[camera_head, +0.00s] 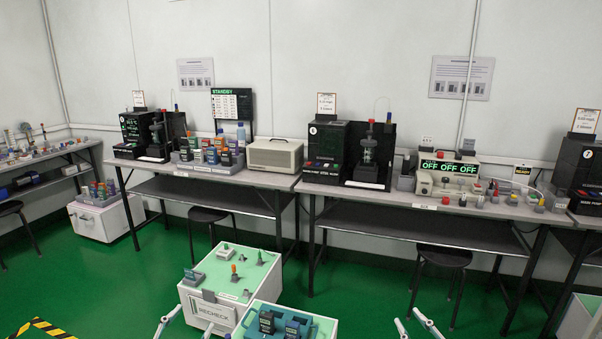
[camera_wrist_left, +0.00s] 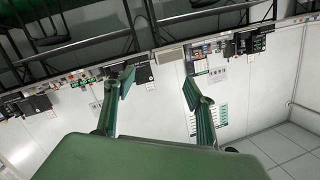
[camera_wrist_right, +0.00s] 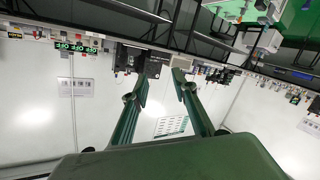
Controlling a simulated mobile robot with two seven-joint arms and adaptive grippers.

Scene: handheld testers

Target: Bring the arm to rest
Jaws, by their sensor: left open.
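My left gripper (camera_head: 191,318) shows at the bottom edge of the head view, in front of the white RECHECK cart. In the left wrist view its two green fingers (camera_wrist_left: 158,84) stand apart with nothing between them. My right gripper (camera_head: 407,317) shows at the bottom edge, right of centre, over the green floor. In the right wrist view its fingers (camera_wrist_right: 160,82) are apart and empty, with a narrower gap than the left. Neither gripper visibly touches anything. Most of both arms lies outside the head view.
The RECHECK cart (camera_head: 221,311) and a teal tray (camera_head: 255,322) with handheld testers stand close by, between the grippers. Workbenches with test stations line the wall; black stools (camera_head: 443,257) stand in front. Green floor (camera_head: 360,290) is free right of the carts.

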